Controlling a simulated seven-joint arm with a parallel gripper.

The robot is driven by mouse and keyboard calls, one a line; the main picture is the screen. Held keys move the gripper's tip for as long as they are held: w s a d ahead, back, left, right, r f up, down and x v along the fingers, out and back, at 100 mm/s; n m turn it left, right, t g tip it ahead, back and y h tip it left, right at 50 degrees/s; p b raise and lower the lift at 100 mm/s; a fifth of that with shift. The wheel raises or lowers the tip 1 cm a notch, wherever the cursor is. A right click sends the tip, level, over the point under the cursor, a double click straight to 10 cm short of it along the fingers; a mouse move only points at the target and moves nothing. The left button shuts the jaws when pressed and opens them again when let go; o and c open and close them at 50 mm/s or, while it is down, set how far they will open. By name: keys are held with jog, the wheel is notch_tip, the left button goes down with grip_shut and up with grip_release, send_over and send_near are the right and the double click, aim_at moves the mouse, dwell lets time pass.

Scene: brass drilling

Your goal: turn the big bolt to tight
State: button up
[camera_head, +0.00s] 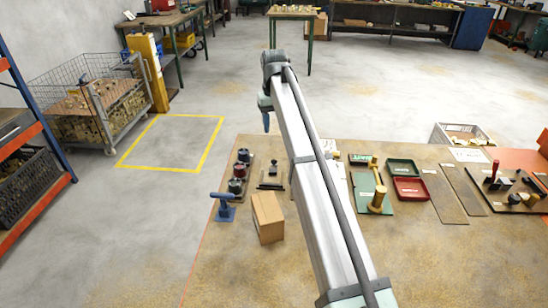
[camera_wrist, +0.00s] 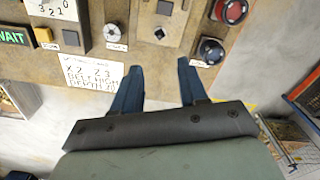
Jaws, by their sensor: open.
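I cannot tell for certain which part is the big bolt. In the wrist view, my gripper (camera_wrist: 160,65) is open and empty, its two blue fingers apart over the front edge of a brown board. Beyond the fingertips, a metal plate (camera_wrist: 145,24) carries a small dark fitting (camera_wrist: 159,33). A round grey piece (camera_wrist: 112,33) sits left of the plate. In the head view, my gripper (camera_head: 266,122) hangs at the arm's end, beyond the table's far edge in the picture. A thick brass post (camera_head: 377,200) stands on a green board, right of my arm.
A lit WAIT sign (camera_wrist: 14,36) and a white printed card (camera_wrist: 93,73) are to the left. A cardboard block (camera_head: 267,217) and a blue stand (camera_head: 224,208) stand on the table (camera_head: 240,275).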

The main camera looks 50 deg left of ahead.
aim_at(274, 162)
notch_tip(274, 162, down, 14)
jog(key=n, duration=0.5)
dwell(0.6)
jog(key=shift+r, duration=0.1)
grip_shut()
